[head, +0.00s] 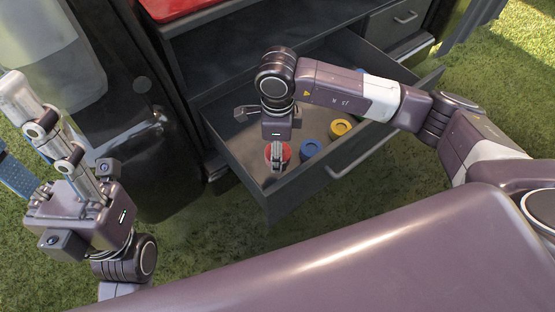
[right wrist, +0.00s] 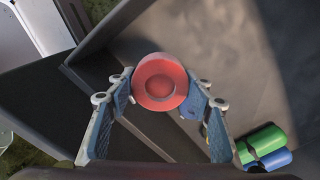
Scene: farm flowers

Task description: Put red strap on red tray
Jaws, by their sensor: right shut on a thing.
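The red strap (head: 285,151) is a rolled disc in the left part of the open drawer. My right gripper (head: 277,160) reaches down into the drawer and is shut on it. In the right wrist view the red strap (right wrist: 160,82) sits between the fingertips (right wrist: 157,100), its ringed face toward the camera. The red tray (head: 180,8) shows only partly, on the surface above the drawer at the top edge. My left gripper (head: 15,130) is at the far left, fingers apart and empty, away from the drawer.
The grey drawer (head: 238,165) also holds a blue roll (head: 311,149) and a yellow roll (head: 341,128) right of the red strap. A green roll (right wrist: 262,140) shows in the right wrist view. The drawer walls stand close around my right gripper. Grass lies in front.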

